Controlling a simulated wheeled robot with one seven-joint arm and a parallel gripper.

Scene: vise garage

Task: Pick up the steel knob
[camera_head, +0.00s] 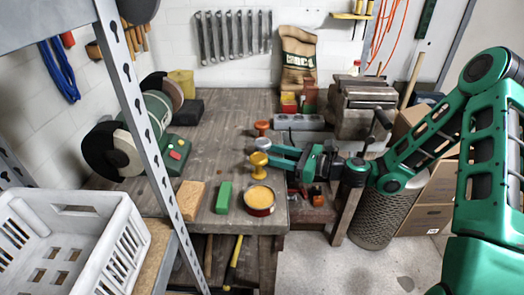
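My gripper (272,156) reaches in from the right, low over the front right part of the workbench (225,115). Its two fingers point left and are apart. A yellow knob (260,160) stands by the lower fingertip. Whether the fingertips touch any knob cannot be told.
A round tin with yellow contents (260,198), a green block (223,197) and a wooden block (190,198) stand at the front edge. A vise (362,105) is behind my gripper. A bench grinder (150,125) is left. The bench middle is clear.

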